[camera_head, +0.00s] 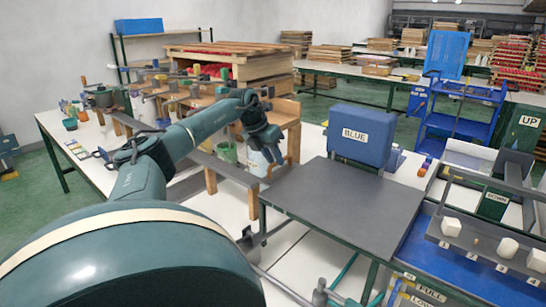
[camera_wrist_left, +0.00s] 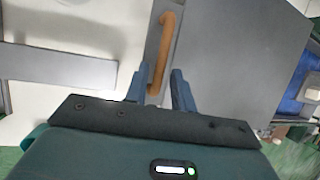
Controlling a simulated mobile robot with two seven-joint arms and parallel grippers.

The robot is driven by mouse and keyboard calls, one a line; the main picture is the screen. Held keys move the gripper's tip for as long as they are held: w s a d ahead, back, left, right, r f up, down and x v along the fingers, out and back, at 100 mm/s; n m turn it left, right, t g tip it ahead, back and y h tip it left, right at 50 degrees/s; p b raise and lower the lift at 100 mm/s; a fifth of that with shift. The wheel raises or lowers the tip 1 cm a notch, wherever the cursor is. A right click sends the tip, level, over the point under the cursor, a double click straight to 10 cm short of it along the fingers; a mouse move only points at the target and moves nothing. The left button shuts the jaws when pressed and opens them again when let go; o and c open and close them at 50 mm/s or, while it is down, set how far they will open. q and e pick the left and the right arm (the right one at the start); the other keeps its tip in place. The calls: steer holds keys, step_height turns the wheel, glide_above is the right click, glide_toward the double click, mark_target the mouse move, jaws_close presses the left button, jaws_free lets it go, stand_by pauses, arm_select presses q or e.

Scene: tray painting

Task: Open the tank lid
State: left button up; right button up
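A large flat dark grey panel (camera_head: 335,205), which looks like the tank lid, lies level on green legs in the head view. It also fills the right of the left wrist view (camera_wrist_left: 235,50). An orange-brown wooden handle (camera_head: 277,170) stands at its left edge; it shows clearly in the wrist view (camera_wrist_left: 167,45). My left gripper (camera_head: 272,157) is at this handle. In the wrist view my left gripper (camera_wrist_left: 160,85) is open, its two blue-grey fingers on either side of the handle's near end. Contact cannot be told. My right gripper is not in view.
A blue box labelled BLUE (camera_head: 362,134) stands at the panel's far edge. A blue tray with white blocks (camera_head: 450,227) is to the right. The panel's top is clear.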

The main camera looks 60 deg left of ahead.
arm_select(q)
steer(key=shift+o, duration=0.6)
steer(key=shift+s+r, duration=0.1)
steer(key=shift+r, duration=0.15)
steer(key=v, duration=1.2)
steer(key=shift+r+p, duration=0.3)
steer(key=shift+p, duration=0.05)
steer(key=shift+s+a, duration=0.1)
steer(key=shift+s, duration=0.1)
